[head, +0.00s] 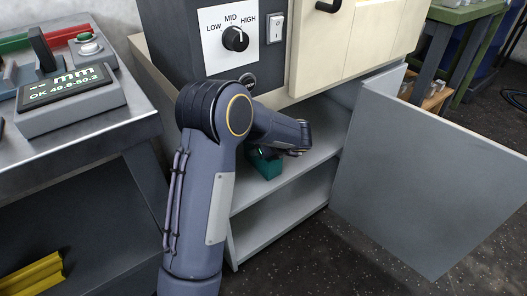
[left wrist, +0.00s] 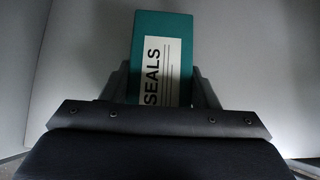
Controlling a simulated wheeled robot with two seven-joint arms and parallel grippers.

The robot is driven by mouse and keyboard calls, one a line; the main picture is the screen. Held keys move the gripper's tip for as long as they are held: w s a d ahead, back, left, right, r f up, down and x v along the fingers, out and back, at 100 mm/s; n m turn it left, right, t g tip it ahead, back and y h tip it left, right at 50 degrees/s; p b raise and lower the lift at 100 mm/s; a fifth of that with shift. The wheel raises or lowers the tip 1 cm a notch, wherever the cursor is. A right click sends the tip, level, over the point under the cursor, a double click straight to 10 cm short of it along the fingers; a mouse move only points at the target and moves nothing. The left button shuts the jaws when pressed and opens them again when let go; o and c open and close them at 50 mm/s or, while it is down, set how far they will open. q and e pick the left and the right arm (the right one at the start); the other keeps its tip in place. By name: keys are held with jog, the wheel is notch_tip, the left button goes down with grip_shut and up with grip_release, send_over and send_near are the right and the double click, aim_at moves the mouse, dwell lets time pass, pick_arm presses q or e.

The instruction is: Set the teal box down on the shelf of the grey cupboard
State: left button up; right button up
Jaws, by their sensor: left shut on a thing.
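The teal box (head: 265,168) is inside the open grey cupboard, at the shelf (head: 312,151). In the left wrist view the teal box (left wrist: 178,22) carries a white label reading SEALS, and a finger lies along each side of it. My left gripper (left wrist: 161,88) is shut on the box. In the head view my left arm reaches into the cupboard and hides most of the gripper and the top of the box. The box's lower edge is at or just above the shelf; I cannot tell whether it touches. My right gripper is in neither view.
The grey cupboard door (head: 430,175) stands wide open to the right. A control panel with a dial (head: 235,39) is above the opening. A metal bench (head: 90,133) with a gauge display stands at the left. The visible shelf right of the box is bare.

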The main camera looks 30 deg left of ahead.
pick_arm(q)
jog(key=o, duration=0.7)
jog(key=shift+f, duration=0.1)
jog(key=o, duration=0.5)
jog(key=shift+r, duration=0.3)
jog(key=p+v, duration=0.1)
jog(key=v, duration=0.2)
jog(key=p+v, duration=0.2)
jog(key=v, duration=0.1)
jog(key=shift+d+f, duration=0.2)
jog(key=shift+f, duration=0.05)
jog(key=s+d, duration=0.1)
jog(key=d, duration=0.2)
jog(key=s+d+p, duration=0.1)
jog(key=s+d, duration=0.1)
jog(key=d, duration=0.1)
jog(key=s+d+p, duration=0.1)
jog(key=d, duration=0.3)
jog(key=shift+s+f, duration=0.15)
jog(key=shift+f, duration=0.1)
